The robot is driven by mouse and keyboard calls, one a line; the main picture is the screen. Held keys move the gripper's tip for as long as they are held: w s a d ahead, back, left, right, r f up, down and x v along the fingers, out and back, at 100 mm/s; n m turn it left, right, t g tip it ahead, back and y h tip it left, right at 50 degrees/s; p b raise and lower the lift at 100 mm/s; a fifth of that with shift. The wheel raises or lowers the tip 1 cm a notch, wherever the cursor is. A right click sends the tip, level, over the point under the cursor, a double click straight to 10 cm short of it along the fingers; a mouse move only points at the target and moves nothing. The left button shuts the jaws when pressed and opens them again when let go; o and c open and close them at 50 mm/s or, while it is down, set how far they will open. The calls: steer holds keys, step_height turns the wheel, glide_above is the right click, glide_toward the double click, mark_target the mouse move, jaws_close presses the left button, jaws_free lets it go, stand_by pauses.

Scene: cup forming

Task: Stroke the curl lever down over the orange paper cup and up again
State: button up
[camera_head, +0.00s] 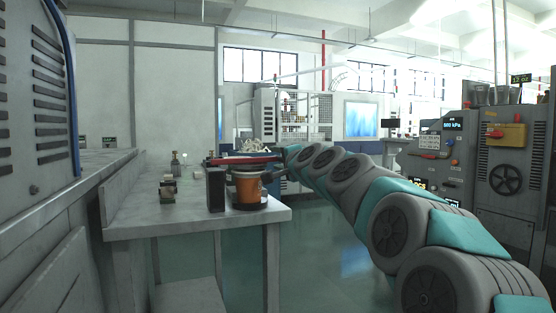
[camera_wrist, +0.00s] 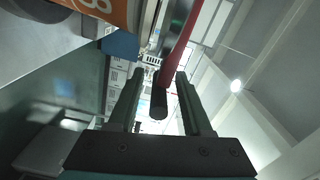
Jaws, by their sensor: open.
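The orange paper cup (camera_head: 246,189) stands upright on a dark round base at the front right corner of the grey table. The red curl lever (camera_head: 232,161) lies roughly level above the cup. In the wrist view the cup's orange wall (camera_wrist: 118,12) shows at the top left. The red lever (camera_wrist: 181,32) runs down from the top to a dark rounded handle end (camera_wrist: 159,102). My gripper (camera_wrist: 160,76) is open, and the handle end appears between its two fingers; I cannot tell whether they touch it. In the head view the gripper is small and partly hidden near the lever's right end.
A dark upright block (camera_head: 216,189) stands just left of the cup. Small bottles and blocks (camera_head: 168,188) sit farther left on the grey table (camera_head: 150,224). A control machine (camera_head: 505,165) stands at the right. Open floor (camera_head: 325,250) lies right of the table.

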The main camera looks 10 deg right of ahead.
steer(key=v, duration=0.7)
steer(key=shift+s, duration=0.4)
steer(key=shift+d, duration=0.1)
steer(key=s+a+f+n+g+p, duration=0.25)
steer(key=s+f+n+g, duration=0.25)
steer(key=s+f, duration=0.5)
steer(key=s+a+f+n+g+p, duration=0.1)
steer(key=s+a+f+n+g, duration=0.35)
steer(key=s+f, duration=0.6)
steer(key=s+d+f+n+g+h, duration=0.1)
steer(key=s+d+f+g, duration=0.2)
steer(key=s, duration=0.6)
steer(key=s+d+f+n+g+h+p, duration=0.1)
steer(key=s+d+f+g+h, duration=0.1)
steer(key=s+d+f, duration=0.3)
steer(key=s+d+f+n+g+h+p, duration=0.1)
steer(key=s+d+f+g, duration=0.3)
steer(key=s+f, duration=0.5)
steer(key=s+h, duration=0.1)
steer(key=s, duration=0.4)
steer(key=shift+s+f+g, duration=0.2)
steer(key=shift+s+g, duration=0.15)
